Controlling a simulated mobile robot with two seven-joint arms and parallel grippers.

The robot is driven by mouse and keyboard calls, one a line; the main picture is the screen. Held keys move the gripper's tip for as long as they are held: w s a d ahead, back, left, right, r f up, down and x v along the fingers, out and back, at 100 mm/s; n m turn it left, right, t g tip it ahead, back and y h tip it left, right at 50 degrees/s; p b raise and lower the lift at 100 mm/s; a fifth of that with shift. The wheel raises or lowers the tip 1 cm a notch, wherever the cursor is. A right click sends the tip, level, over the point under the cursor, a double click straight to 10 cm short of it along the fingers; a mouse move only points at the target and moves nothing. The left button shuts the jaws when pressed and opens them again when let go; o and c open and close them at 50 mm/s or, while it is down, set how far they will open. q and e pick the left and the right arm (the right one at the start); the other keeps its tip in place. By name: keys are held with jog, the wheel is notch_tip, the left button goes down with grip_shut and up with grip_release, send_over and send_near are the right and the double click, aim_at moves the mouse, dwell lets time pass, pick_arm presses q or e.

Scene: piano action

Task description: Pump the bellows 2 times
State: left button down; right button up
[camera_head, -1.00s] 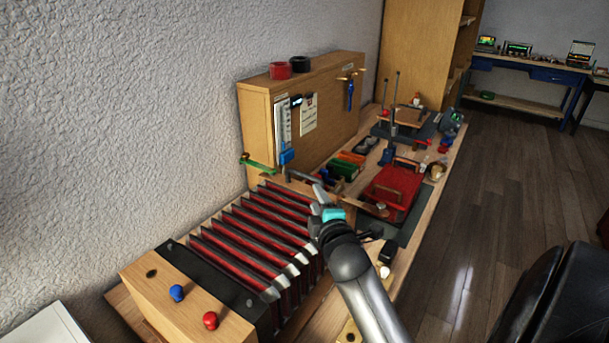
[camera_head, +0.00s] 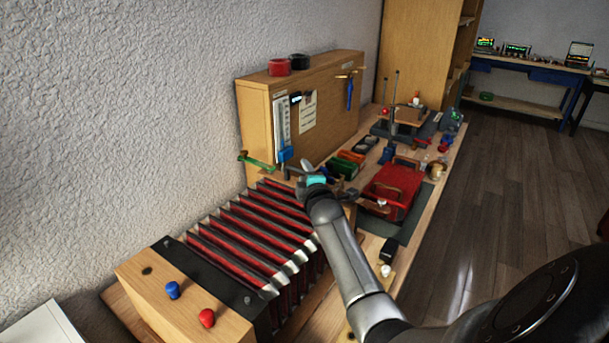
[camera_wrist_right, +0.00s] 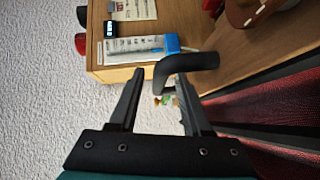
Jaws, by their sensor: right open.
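The bellows (camera_head: 248,232), with red and black folds and pale metallic corners, lie on the bench. Their wooden end block (camera_head: 185,305) is at the lower left. The folds also show at the right of the right wrist view (camera_wrist_right: 280,112). A dark bent handle (camera_wrist_right: 190,66) is at the far end of the bellows. My right gripper (camera_head: 296,173) is at that far end and mostly hides the handle in the head view. In the right wrist view its fingers (camera_wrist_right: 152,90) are apart, with the handle's bent end near the fingertips. My left gripper is not in view.
A wooden cabinet (camera_head: 330,125) with a clipped sheet and hanging tools stands behind the handle. A red tray (camera_head: 392,188), a green bin (camera_head: 343,166) and a tall post stand lie farther along the bench. The wall runs close on the left. Floor on the right is clear.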

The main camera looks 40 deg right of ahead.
jog(key=shift+w+d, duration=0.15)
jog(key=shift+w, duration=0.15)
grip_shut()
dwell(0.3)
dwell(1.1)
